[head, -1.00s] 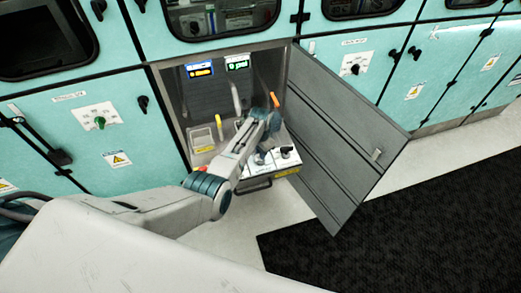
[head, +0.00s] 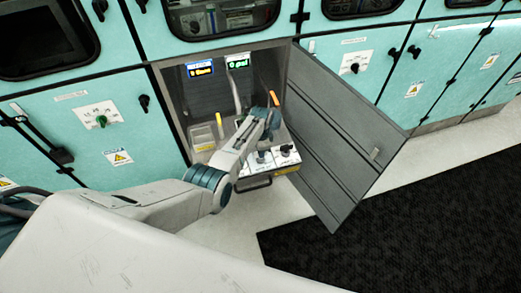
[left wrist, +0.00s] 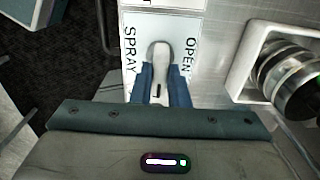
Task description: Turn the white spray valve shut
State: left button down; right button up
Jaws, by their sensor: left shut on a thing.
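The white spray valve (left wrist: 160,55) is a rounded handle on a white plate (left wrist: 134,22) lettered SPRAY and OPEN, in the left wrist view. The handle runs nearly up and down in that view, between the two words. The blue fingers of my left gripper (left wrist: 164,88) are shut on it, one on each side. In the head view my left gripper (head: 263,155) points down over the white panel in the open cabinet, and it hides most of the valve there. My right gripper is in neither view.
A round metal fitting in a white frame (left wrist: 285,82) is at the right of the wrist view. The grey cabinet door (head: 340,130) stands open to the right. Two lit displays (head: 200,70) hang inside.

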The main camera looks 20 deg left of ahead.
pick_arm(q)
jog(key=c, duration=1.4)
grip_release()
jog(key=shift+r, duration=0.1)
notch_tip(320, 180, up, 11)
jog(key=b, duration=0.1)
